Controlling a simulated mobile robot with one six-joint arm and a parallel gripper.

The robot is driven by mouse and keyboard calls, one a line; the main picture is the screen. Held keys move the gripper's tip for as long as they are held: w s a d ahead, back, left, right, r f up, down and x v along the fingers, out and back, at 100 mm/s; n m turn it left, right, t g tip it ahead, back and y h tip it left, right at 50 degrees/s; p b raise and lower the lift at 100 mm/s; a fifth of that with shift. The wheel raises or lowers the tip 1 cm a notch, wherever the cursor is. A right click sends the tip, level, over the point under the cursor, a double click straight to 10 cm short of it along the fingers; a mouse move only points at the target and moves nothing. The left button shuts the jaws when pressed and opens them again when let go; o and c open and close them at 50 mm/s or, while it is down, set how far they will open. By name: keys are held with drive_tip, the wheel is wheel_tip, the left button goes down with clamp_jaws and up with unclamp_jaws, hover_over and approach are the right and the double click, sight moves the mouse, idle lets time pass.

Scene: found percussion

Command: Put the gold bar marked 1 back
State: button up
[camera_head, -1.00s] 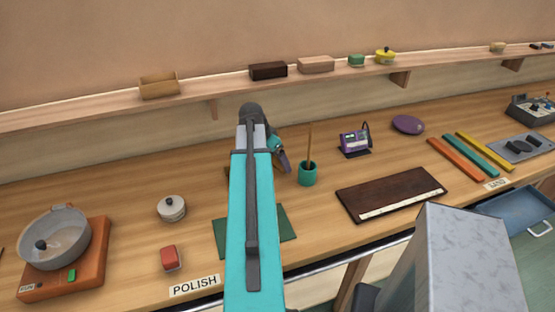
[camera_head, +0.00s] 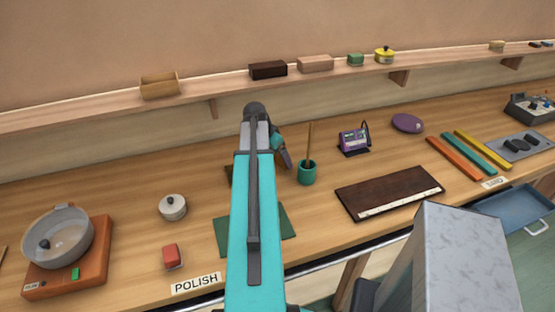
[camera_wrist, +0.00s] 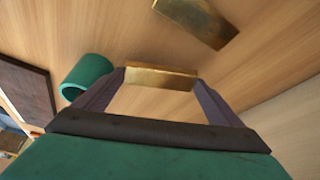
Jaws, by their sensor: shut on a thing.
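My gripper (camera_wrist: 160,90) is shut on a gold bar (camera_wrist: 160,77), which spans between its two dark fingers in the wrist view. No number can be read on this bar. A second gold bar (camera_wrist: 198,20) lies on the wood beyond it, at the top of the wrist view; no mark on it can be read either. Whether the held bar touches the bench is unclear.
The teal cup (camera_head: 307,173) with a stick stands close beside my gripper; it also shows in the wrist view (camera_wrist: 87,77). A dark board (camera_head: 380,193) with a pale strip lies to the right. A green mat (camera_head: 286,222) lies partly behind my arm.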

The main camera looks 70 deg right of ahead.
drive_tip(key=shift+f+p, duration=0.5)
drive_tip(key=shift+f, duration=0.65)
drive_tip(key=shift+f, duration=0.15)
drive_tip(key=o, duration=1.5)
drive_tip(key=shift+o, duration=0.2)
drive_tip(key=shift+r, duration=0.2)
drive_tip(key=b+v, duration=0.4)
drive_tip(key=v, duration=0.8)
drive_tip(key=shift+a+f, duration=0.1)
drive_tip(key=shift+w, duration=0.1)
